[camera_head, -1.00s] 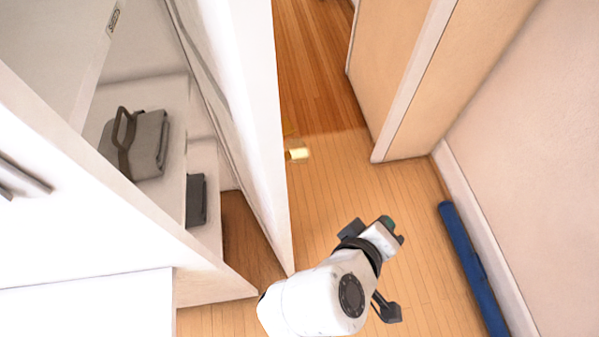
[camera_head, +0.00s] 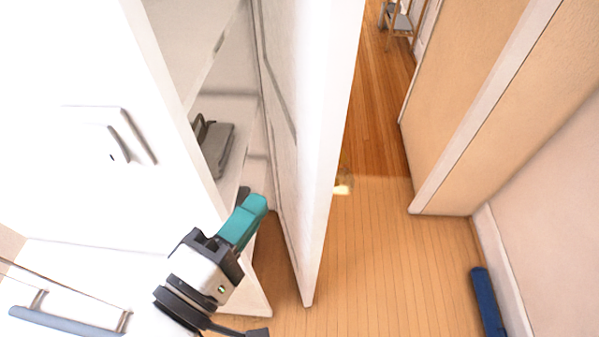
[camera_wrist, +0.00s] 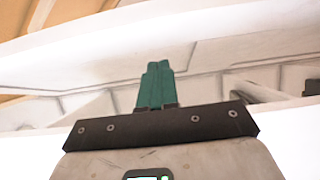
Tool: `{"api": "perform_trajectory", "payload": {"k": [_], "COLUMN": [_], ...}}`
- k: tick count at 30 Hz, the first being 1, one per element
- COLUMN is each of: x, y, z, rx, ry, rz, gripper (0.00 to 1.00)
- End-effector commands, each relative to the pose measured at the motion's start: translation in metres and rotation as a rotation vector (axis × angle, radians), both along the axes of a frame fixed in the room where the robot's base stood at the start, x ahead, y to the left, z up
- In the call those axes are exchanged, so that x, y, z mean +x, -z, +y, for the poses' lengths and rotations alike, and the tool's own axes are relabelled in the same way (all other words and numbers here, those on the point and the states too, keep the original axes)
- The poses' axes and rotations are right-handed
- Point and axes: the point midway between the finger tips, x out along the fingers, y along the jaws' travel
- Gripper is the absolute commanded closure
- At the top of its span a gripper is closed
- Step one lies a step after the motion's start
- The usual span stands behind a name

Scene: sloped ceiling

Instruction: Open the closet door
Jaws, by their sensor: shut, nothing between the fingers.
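The white closet door (camera_head: 325,150) stands ajar in the middle of the head view, swung out from the white closet (camera_head: 195,110). A gap shows the inner side of the door and the shelves. A small yellowish piece, perhaps the knob (camera_head: 343,184), shows just past the right edge of the door. My gripper (camera_head: 258,203), with teal fingers, is shut and empty. It appears in front of the opening, on the left, inner side of the door; contact is unclear. In the wrist view the shut fingers (camera_wrist: 155,85) point toward a white panelled surface, likely the inner face of the door.
A grey bag (camera_head: 220,150) sits on a closet shelf. A white surface with a blue-grey bar (camera_head: 65,322) is at the lower left. Wooden floor (camera_head: 390,260) is clear right of the door. A blue roll (camera_head: 487,300) lies by the right wall.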

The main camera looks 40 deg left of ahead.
Motion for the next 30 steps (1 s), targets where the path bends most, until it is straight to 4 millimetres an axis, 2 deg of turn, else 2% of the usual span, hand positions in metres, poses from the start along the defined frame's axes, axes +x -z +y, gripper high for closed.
{"api": "perform_trajectory", "payload": {"k": [8, 12, 19, 30], "x": [0.055, 0.07, 0.082, 0.084], "y": [-0.002, -0.002, 0.0, 0.0], "z": [0.005, -0.009, -0.018, -0.019], "rx": [0.0, -0.001, 0.0, 0.001], "ry": [0.003, 0.002, 0.0, 0.0], "rz": [0.002, 0.002, 0.002, 0.001], "gripper": [1.0, 1.0, 1.0, 1.0]}}
